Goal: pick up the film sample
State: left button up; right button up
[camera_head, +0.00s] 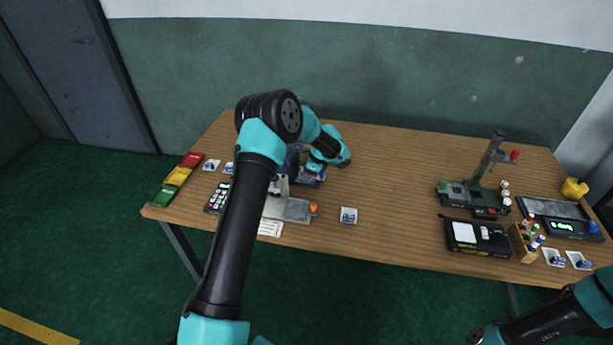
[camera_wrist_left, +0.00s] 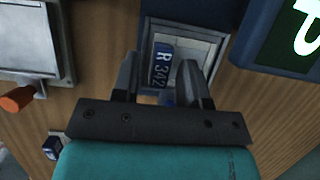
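A small blue piece with a white label reading "R 342" (camera_wrist_left: 160,64), apparently the film sample, shows in the left wrist view. It lies within a pale square frame (camera_wrist_left: 212,36). My left gripper (camera_wrist_left: 160,72) is open, its two fingertips on either side of the labelled piece with visible gaps. In the head view my left gripper (camera_head: 313,177) is low over the left-middle of the table, by a dark blue device (camera_head: 293,158). The sample cannot be made out there. My right arm shows at the lower right, but its fingers are not visible.
A grey-white device with an orange knob (camera_head: 313,208) stands close in front of my left gripper. A white tray with blue pieces (camera_head: 349,215) is to its right. Several instruments, including a black box (camera_head: 476,238), crowd the right end. The table's middle (camera_head: 400,180) is clear.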

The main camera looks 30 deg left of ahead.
pick_arm(q)
grip_shut()
dwell(0.3)
notch_tip(320, 180, up, 18)
dwell(0.5)
dwell(0.4)
